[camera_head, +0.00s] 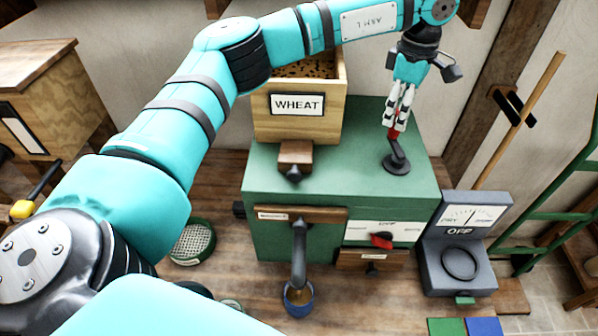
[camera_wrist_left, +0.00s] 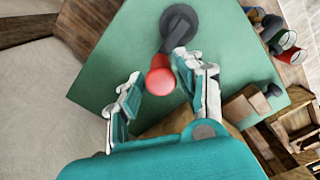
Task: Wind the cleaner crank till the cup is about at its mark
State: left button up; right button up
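The crank is on top of the green cleaner (camera_head: 345,185). It has a dark hub and arm (camera_head: 397,160) and a red knob, clear in the left wrist view (camera_wrist_left: 160,77). My left gripper (camera_head: 398,122) is down at the knob with its fingers parted on either side. In the left wrist view the right finger is close to the knob and a small gap shows at the left finger. Contact is unclear. A blue cup (camera_head: 299,303) stands under the dark spout (camera_head: 299,250), with some tan content; its mark cannot be made out. My right gripper is out of view.
A wooden WHEAT hopper (camera_head: 297,127) sits on the cleaner beside my arm. A grey dial device (camera_head: 458,260) marked OFF stands right. A round sieve (camera_head: 192,242) lies left.

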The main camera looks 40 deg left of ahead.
pick_arm(q)
jog(key=o, duration=0.3)
notch_tip(320, 180, up, 9)
jog(key=p, duration=0.6)
dwell(0.7)
